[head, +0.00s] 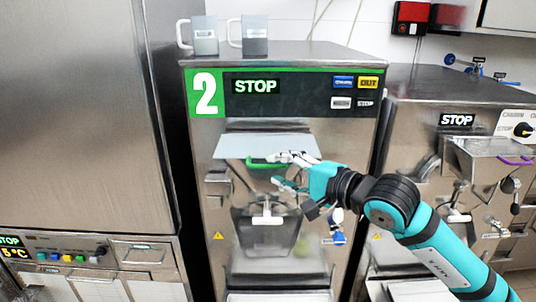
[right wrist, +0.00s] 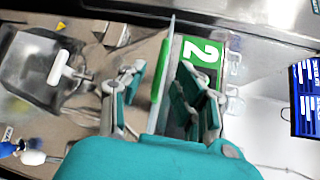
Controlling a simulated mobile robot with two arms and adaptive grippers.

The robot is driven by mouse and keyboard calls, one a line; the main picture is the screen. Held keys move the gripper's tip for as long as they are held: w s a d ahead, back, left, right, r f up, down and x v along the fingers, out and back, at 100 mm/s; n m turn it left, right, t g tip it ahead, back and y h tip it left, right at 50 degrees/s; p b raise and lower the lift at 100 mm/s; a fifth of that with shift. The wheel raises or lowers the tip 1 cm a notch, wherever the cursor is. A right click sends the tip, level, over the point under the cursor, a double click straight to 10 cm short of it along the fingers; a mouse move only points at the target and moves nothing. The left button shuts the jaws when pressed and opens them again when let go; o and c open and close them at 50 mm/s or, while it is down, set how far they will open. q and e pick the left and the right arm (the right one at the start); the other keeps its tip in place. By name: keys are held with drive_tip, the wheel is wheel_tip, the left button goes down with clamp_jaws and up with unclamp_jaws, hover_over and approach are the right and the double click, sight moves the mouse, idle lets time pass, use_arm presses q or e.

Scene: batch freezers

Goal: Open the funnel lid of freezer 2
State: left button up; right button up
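Freezer 2 (head: 360,200) stands in the middle of the head view, with a green "2" label (head: 206,93) and a STOP display. Its funnel lid (head: 240,146) is a pale flat panel, looking roughly level, with a green handle (head: 258,163) at its front edge. My right gripper (head: 281,171) is open at the right part of the handle, one finger higher and one lower. In the right wrist view, the green handle (right wrist: 159,78) and the lid's thin edge show between the spread fingers of the right gripper (right wrist: 158,82). Contact cannot be told. My left gripper is not in view.
Two clear jugs (head: 204,38) (head: 254,36) stand on top of freezer 2. Below the lid are a white-handled outlet door (head: 267,219) and a blue-white knob (head: 337,236). Another freezer (head: 425,120) with a purple handle stands at right. A tall steel cabinet (head: 75,100) stands at left.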

sight(268, 167)
drive_tip(key=shift+p+x, duration=0.7)
drive_tip(key=shift+x, duration=1.45)
drive_tip(key=shift+c, duration=0.3)
clamp_jaws()
drive_tip(key=shift+f, duration=0.15)
